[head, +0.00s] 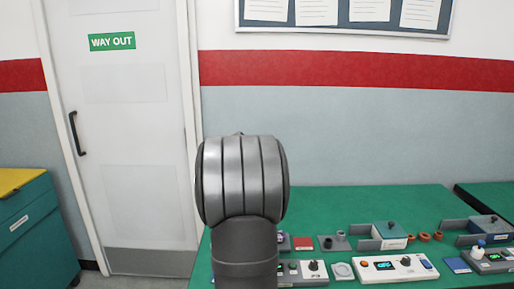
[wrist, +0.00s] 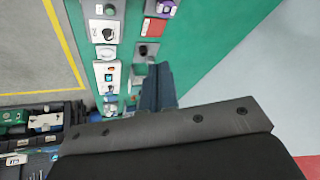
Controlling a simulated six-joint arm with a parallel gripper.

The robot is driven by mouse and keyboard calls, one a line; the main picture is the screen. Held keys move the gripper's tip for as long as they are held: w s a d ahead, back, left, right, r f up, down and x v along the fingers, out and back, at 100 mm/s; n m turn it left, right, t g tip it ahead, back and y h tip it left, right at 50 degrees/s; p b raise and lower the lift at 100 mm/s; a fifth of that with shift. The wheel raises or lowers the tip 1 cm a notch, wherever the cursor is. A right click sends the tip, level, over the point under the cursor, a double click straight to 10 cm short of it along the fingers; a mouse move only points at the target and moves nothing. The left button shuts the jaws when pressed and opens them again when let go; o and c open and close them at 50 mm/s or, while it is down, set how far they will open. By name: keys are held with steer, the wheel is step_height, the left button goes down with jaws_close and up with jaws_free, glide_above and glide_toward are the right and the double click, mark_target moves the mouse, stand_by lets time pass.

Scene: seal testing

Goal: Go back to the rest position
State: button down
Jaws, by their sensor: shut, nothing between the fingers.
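My gripper (wrist: 157,82) shows in the wrist view as dark fingers beyond a wide grey bracket. The fingers are together with nothing between them. They are over the green bench (wrist: 205,50), beside a row of devices; their height above it is hard to tell. In the head view my grey arm rises in front of the bench, and the gripper itself is hidden.
A white device with a screen (head: 397,268), a grey device (head: 303,271), a lidded box (head: 389,235) and orange rings (head: 424,237) are on the bench. A teal cabinet (head: 35,235) stands left of the door (head: 125,140). The bench's back area is clear.

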steer(key=a+r+m+y, duration=0.2)
steer(key=a+r+m, duration=0.3)
steer(key=m, duration=0.1)
steer(key=x, duration=0.7)
steer(key=shift+d+f, duration=0.2)
steer(key=shift+d, duration=0.1)
steer(key=shift+s, duration=0.1)
stand_by(1.1)
